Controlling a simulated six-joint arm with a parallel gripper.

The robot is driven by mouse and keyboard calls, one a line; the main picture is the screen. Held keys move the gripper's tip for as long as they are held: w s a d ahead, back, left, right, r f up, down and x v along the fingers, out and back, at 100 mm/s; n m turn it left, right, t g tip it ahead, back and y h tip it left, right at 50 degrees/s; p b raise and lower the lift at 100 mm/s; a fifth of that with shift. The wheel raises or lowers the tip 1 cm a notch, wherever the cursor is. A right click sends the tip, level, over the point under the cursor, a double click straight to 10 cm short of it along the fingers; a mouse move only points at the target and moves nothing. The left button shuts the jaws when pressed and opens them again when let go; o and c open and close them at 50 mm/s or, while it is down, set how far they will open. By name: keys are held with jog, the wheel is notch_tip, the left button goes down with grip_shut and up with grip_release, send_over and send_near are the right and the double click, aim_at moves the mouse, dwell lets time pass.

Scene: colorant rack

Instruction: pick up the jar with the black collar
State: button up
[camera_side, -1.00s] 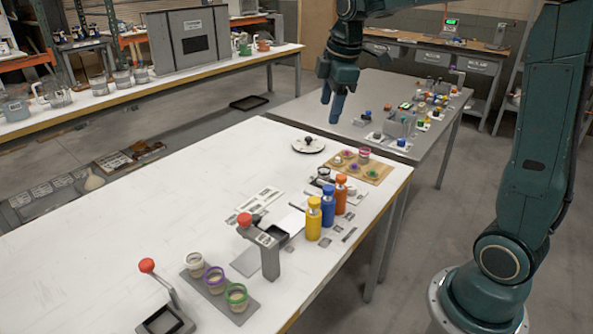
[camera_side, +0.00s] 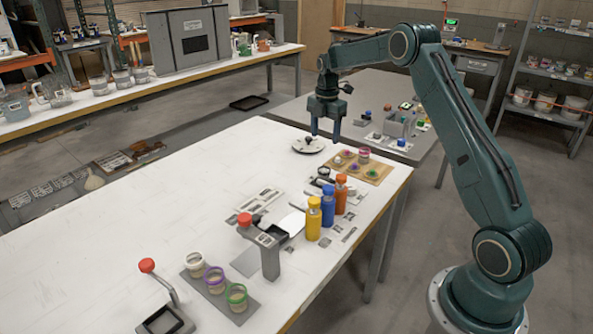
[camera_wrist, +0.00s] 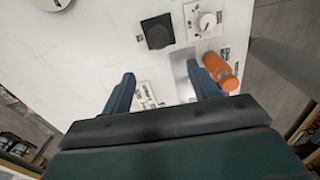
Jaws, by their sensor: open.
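A small round item with a dark rim (camera_side: 323,173) stands behind the orange bottle in the side view. It may be the jar with the black collar, but it is too small to tell. A row of jars at the front has white (camera_side: 195,259), purple (camera_side: 215,275) and green (camera_side: 237,293) collars. My gripper (camera_side: 325,136) points down over the far end of the white table, near the round white plate (camera_side: 308,146). Its fingers are apart and empty. In the wrist view the open fingers (camera_wrist: 161,74) show above the table top.
Yellow (camera_side: 313,220), blue (camera_side: 328,208) and orange (camera_side: 341,195) bottles stand near the right edge. A wooden tray (camera_side: 381,175) with small pots lies behind them. The table's left side is clear.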

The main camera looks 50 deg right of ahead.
jog(key=f, duration=0.1)
send_over(324, 171)
jog(key=s+a, duration=0.1)
jog(key=a, duration=0.1)
jog(key=shift+d+f, duration=0.2)
jog(key=shift+f, duration=4.2)
jog(key=shift+d+f, duration=0.1)
jog(key=shift+f, duration=2.45)
jog(key=c, duration=1.1)
